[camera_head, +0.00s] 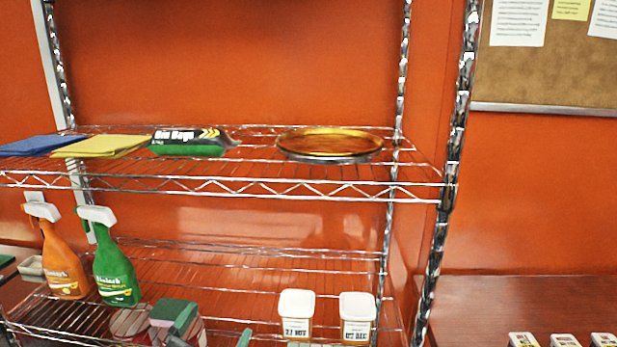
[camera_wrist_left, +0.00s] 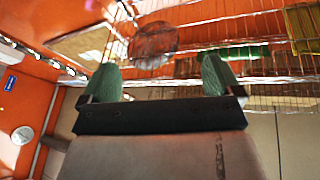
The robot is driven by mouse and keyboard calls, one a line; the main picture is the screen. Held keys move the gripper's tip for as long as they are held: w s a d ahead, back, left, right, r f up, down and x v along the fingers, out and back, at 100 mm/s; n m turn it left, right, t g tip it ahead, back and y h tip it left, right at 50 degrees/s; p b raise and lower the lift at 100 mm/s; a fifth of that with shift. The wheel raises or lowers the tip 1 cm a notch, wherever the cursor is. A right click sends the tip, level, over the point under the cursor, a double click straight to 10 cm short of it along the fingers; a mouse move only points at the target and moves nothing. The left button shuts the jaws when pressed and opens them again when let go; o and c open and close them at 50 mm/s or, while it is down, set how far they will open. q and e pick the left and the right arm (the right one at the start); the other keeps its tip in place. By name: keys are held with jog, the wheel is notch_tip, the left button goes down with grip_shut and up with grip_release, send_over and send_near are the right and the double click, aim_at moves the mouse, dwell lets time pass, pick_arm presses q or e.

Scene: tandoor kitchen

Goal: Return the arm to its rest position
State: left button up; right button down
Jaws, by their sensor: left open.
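My left gripper (camera_wrist_left: 157,68) shows in the left wrist view, with its two green fingers spread and nothing between them. In that view it is below the upper wire shelf, and a round tray shows through the wires beyond the fingertips. My right gripper is in neither view.
The upper wire shelf (camera_head: 250,186) holds blue and yellow cloths (camera_head: 105,146), a black-green bag (camera_head: 188,142) and a round tray (camera_head: 330,143). Below stand orange (camera_head: 62,262) and green (camera_head: 115,270) spray bottles and two white-lidded containers (camera_head: 297,315). A brown counter (camera_head: 530,300) is right.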

pick_arm(q)
jog(key=s+a+f+n+g+y, duration=0.35)
jog(key=a+f+n+y, duration=0.2)
jog(key=f+y, duration=0.2)
jog(key=s+f+g, duration=0.7)
jog(key=s+f, duration=0.1)
jog(key=s, duration=0.2)
jog(key=s+f+g, duration=0.7)
jog(key=s+f, duration=0.1)
jog(key=s, duration=0.3)
notch_tip(320, 180, down, 25)
jog(key=s+a+f+g, duration=0.2)
jog(key=s+a+f, duration=0.1)
jog(key=s+f, duration=1.2)
jog(key=shift+s+f, duration=0.35)
jog(key=shift+s, duration=0.45)
